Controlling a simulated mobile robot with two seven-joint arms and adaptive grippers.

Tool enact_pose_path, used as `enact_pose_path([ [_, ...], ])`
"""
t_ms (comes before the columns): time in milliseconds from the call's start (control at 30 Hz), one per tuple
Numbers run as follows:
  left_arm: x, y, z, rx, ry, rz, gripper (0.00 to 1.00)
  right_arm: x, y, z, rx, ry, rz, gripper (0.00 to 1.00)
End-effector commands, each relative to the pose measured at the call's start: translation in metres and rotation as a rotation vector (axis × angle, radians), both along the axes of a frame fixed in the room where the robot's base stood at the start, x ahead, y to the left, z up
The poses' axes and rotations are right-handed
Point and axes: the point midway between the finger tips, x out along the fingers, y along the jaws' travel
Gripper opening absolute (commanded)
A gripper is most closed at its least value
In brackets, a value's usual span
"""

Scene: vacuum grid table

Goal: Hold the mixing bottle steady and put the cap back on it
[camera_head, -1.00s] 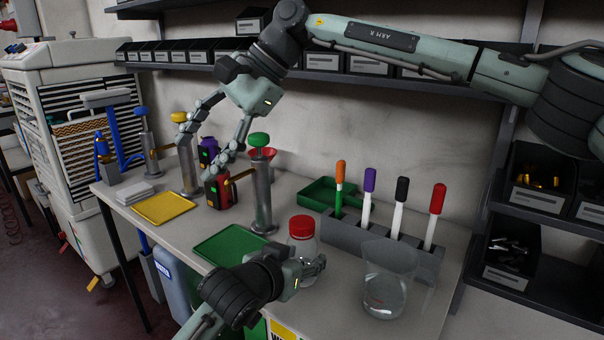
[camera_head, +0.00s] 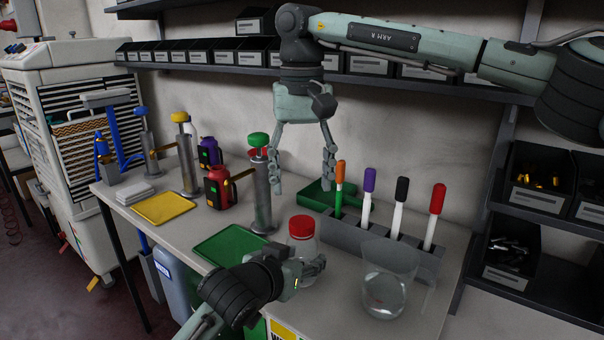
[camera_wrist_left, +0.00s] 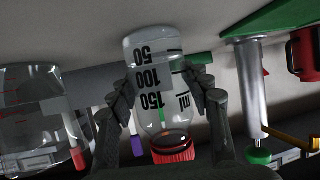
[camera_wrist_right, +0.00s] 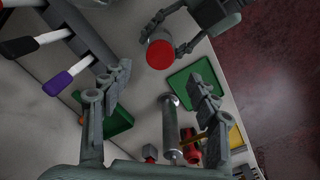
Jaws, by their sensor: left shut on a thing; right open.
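The mixing bottle (camera_head: 301,249) is clear and stands upright near the table's front, with a red cap (camera_head: 301,227) on its top. I cannot tell how tightly the cap sits. My left gripper (camera_head: 306,268) is shut around the bottle's body. In the left wrist view the bottle (camera_wrist_left: 152,85) shows upside down between the fingers, with its volume marks and the red cap (camera_wrist_left: 168,148). My right gripper (camera_head: 302,188) is open and empty, pointing down above the bottle and apart from it. In the right wrist view the red cap (camera_wrist_right: 160,53) lies beyond the open fingers.
A beaker (camera_head: 388,285) stands right of the bottle. Behind it is a grey rack (camera_head: 372,240) with several coloured-top pens. A green tray (camera_head: 228,245) and a metal cylinder with a green knob (camera_head: 262,200) are at the left.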

Motion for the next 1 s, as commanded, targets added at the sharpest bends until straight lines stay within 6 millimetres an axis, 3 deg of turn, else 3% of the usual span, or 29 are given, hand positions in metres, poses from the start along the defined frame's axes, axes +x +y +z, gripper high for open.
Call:
enact_pose_path([
  [500,0.0,0.0,0.0,0.0,0.0,0.0,0.0,-0.001,0.0,-0.07,0.001,0.002,0.0,0.6],
  [900,0.0,0.0,0.0,0.0,0.0,0.0,0.0,0.0,0.0,-0.076,0.001,0.001,-0.001,0.6],
  [1000,0.0,0.0,0.0,0.0,0.0,0.0,0.0,0.0,0.0,-0.076,0.001,0.001,-0.001,0.48],
])
